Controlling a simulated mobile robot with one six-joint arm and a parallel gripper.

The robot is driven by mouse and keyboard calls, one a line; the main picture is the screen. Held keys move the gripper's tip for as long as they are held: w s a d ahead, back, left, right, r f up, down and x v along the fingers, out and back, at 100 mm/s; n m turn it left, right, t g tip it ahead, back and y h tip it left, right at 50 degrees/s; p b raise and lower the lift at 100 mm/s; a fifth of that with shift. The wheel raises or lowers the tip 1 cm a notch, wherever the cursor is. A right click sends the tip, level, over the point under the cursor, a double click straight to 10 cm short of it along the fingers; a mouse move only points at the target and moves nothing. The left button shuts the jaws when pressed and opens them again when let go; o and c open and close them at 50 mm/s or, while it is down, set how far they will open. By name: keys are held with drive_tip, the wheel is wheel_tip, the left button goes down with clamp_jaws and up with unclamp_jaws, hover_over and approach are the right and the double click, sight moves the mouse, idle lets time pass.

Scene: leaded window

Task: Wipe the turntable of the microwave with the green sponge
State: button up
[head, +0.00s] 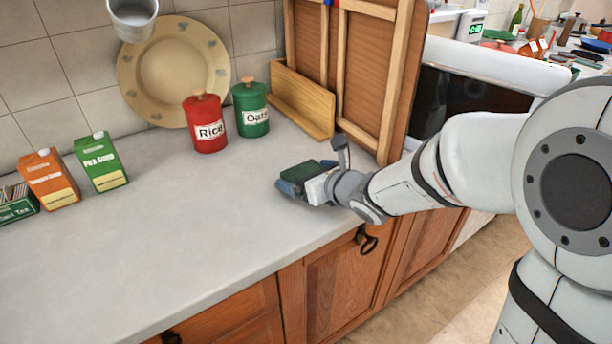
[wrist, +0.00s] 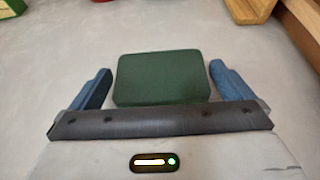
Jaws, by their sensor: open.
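The green sponge (wrist: 160,77) lies flat between the two blue fingers of my gripper (wrist: 160,85) in the wrist view, with a gap on both sides. My gripper is open around it, low over the counter. In the head view the sponge (head: 307,171) shows as a dark green block at my gripper (head: 296,187), partly hidden by the near finger. The microwave (head: 470,95) with a dark front stands at the right behind my arm, partly covered by it. Its turntable is not in view.
On the grey counter (head: 200,235) stand a red Rice canister (head: 206,125), a green Oats canister (head: 250,110) and a wooden rack (head: 301,102). Soup cartons (head: 101,163) stand at the left. A framed wooden panel (head: 365,65) rises between my gripper and the microwave. The front counter is clear.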

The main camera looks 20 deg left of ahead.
sight(303, 171)
drive_tip(key=shift+x, duration=1.15)
drive_tip(key=shift+c, duration=0.4)
drive_tip(key=c, duration=0.7)
wheel_tip(303, 171, up, 10)
drive_tip(key=shift+r+p, duration=0.1)
drive_tip(key=shift+p, duration=1)
